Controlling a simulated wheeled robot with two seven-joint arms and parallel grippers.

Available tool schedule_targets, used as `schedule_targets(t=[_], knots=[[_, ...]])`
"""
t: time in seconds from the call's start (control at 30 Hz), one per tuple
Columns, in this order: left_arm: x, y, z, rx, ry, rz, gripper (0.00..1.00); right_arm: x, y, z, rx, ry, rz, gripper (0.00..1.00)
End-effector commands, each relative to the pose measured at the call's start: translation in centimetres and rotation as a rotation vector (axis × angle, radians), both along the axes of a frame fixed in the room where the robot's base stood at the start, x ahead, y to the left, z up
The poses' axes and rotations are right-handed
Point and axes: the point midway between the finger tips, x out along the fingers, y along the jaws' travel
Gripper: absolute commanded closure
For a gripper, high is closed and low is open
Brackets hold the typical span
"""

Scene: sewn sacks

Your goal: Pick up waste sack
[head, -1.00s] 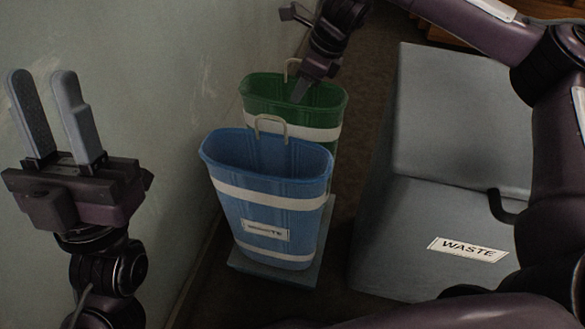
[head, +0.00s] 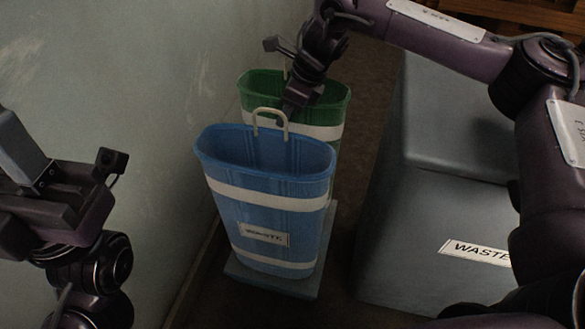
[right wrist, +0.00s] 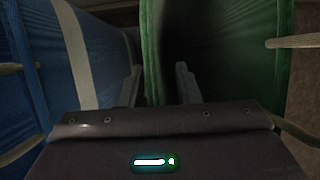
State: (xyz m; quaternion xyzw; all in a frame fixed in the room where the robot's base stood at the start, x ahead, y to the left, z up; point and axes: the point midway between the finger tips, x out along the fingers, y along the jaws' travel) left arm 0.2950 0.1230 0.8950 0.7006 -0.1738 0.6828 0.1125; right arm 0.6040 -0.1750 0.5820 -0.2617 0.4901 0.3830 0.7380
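The blue sack (head: 262,215) has white bands, a label that reads as WASTE, and a pale loop handle (head: 270,118) at its rim. It stands upright on a low grey base. A green sack (head: 335,105) with a white band stands just behind it. My right gripper (head: 288,115) is low at the green sack's near rim, behind the blue handle; its fingertips are hidden there. In the right wrist view the fingers (right wrist: 158,88) are apart, with the green wall between them and the blue sack (right wrist: 30,75) at left. My left gripper (head: 15,150) is partly cut off at the left, away from the sacks.
A grey bin or box (head: 430,215) with a WASTE sign (head: 478,252) stands at the right. A pale wall (head: 150,100) runs close along the left of the sacks. A strip of dark floor (head: 350,180) separates the base from the box.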

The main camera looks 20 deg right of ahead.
Motion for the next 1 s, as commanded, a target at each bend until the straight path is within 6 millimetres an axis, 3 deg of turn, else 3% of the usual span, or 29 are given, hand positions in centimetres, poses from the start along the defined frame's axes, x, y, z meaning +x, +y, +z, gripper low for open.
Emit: schedule_targets(t=[0.13,0.37,0.83,1.0], knots=[[0.0,0.0,0.1,-0.001,-0.002,0.000,0.70,0.0,0.0,0.1,-0.001,0.001,0.000,0.70],[0.0,0.0,0.1,0.000,-0.001,-0.001,0.70,0.0,0.0,0.1,-0.001,0.001,0.000,1.00],[0.1,0.0,0.0,0.000,0.007,0.000,0.70,0.0,0.0,0.2,0.000,0.000,0.000,1.00],[0.1,0.0,0.4,-0.001,0.008,0.000,0.70,0.0,0.0,1.1,0.001,-0.002,0.000,1.00]])
